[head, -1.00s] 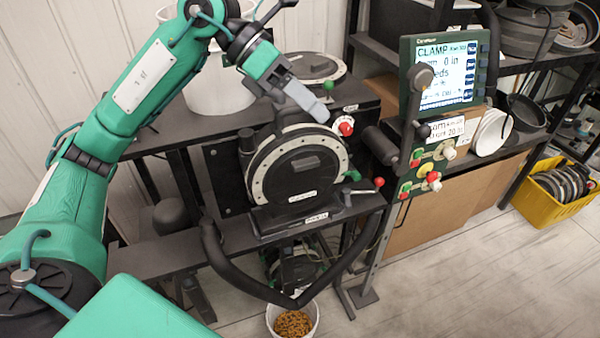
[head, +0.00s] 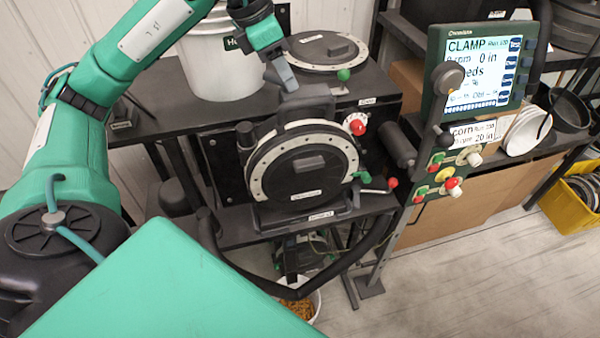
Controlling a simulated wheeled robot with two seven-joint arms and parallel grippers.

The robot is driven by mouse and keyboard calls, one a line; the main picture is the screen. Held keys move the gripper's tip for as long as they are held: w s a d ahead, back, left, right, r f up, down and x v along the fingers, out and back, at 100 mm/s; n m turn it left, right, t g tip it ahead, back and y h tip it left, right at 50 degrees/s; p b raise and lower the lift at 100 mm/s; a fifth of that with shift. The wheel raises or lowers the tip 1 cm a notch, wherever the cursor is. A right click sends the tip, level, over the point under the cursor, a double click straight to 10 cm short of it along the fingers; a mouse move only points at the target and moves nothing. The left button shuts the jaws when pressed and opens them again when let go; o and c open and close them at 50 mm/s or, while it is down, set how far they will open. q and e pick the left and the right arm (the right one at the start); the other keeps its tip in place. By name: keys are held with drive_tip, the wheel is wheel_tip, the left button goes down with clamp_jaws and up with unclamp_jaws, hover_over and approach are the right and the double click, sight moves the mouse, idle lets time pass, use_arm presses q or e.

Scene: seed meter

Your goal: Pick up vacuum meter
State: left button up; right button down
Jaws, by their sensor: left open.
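The vacuum meter (head: 296,178) is a round black housing with a pale, dotted ring around its face. It stands upright on a dark stand at the front of the black bench, in the middle of the head view. My left gripper (head: 288,84) comes down from the upper left and is open. In the picture its grey fingers overlap the top of the meter's dark upper block; whether they touch it I cannot tell. One finger hides most of the other. My right gripper is not in view.
A console screen reading CLAMP (head: 478,72) stands right of the meter, above a button panel. A white bucket (head: 215,65) and a flat round disc unit (head: 325,50) are behind it. A curved black bar crosses low in front, over a bucket of grain (head: 305,305).

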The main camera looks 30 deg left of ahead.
sight(296, 101)
use_arm(q)
drive_tip(key=shift+d+f, duration=0.15)
drive_tip(key=shift+f, duration=0.25)
drive_tip(key=shift+d+f, duration=0.1)
drive_tip(key=shift+f, duration=0.1)
drive_tip(key=shift+w+d+f+p, duration=0.1)
drive_tip(key=shift+f+p, duration=0.25)
drive_tip(key=shift+p, duration=0.15)
drive_tip(key=p+x, duration=0.1)
drive_tip(key=x, duration=0.2)
drive_tip(key=shift+d+f, duration=0.1)
drive_tip(key=shift+d+f+p, duration=0.15)
drive_tip(key=shift+f+p, duration=0.15)
drive_tip(key=shift+f, duration=0.1)
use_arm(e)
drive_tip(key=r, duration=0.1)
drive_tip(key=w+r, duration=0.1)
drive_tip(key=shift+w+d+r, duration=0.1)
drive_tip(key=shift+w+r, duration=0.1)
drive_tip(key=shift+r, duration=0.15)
use_arm(q)
clamp_jaws()
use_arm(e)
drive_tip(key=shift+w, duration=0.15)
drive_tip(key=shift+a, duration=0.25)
